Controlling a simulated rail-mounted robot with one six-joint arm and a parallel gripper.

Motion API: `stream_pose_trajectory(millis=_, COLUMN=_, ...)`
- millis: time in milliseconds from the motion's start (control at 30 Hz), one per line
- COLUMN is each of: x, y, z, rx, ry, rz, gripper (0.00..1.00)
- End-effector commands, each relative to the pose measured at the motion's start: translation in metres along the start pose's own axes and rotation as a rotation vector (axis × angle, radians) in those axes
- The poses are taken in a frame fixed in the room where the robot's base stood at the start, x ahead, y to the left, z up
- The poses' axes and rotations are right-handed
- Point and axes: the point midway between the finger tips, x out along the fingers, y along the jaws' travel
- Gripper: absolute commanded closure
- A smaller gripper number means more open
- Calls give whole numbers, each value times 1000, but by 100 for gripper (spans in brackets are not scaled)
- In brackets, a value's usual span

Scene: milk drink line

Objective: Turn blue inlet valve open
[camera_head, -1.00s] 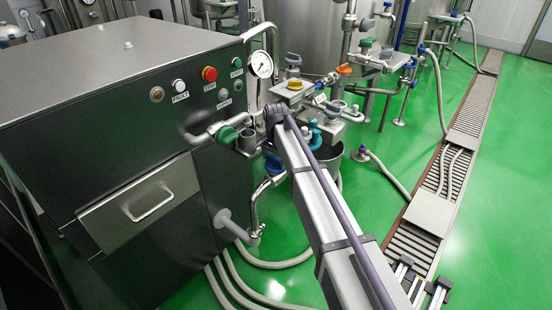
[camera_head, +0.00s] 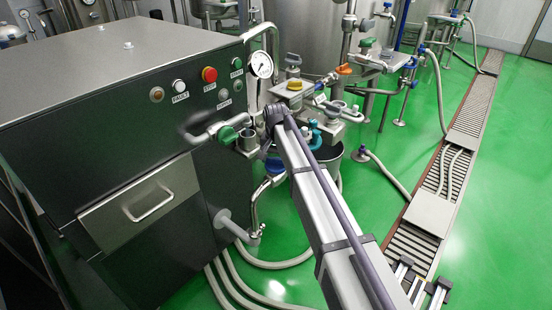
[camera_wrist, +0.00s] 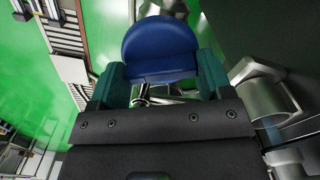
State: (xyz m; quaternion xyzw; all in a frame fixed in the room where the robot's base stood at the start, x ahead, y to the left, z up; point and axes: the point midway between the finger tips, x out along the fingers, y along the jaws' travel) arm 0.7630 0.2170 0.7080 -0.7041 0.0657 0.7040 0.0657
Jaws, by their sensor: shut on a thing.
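The blue inlet valve handle (camera_wrist: 160,48) is a rounded blue plate, seen large at the top middle of the wrist view. My gripper (camera_wrist: 160,76) has its two teal fingers on either side of the handle and is shut on it. In the head view the blue handle (camera_head: 275,166) shows in part beside my arm, low on the front of the steel machine. My arm hides most of the gripper there. The valve's body and stem are mostly hidden.
The steel machine (camera_head: 120,90) with buttons and a drawer stands at left. A green-handled valve (camera_head: 227,134) and a pressure gauge (camera_head: 261,63) are close above the blue handle. Grey hoses (camera_head: 240,290) lie on the floor. Open green floor is at right.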

Motion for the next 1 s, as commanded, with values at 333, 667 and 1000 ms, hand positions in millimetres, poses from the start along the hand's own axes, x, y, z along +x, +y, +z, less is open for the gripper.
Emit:
stream_pose_trajectory(millis=333, x=0, y=0, z=0, rx=-325, ry=0, rz=0, gripper=51)
stream_pose_trajectory(millis=667, x=0, y=0, z=0, rx=-638, ry=0, rz=0, gripper=51)
stream_pose_trajectory(millis=1000, x=0, y=0, z=0, rx=-929, ry=0, rz=0, gripper=51)
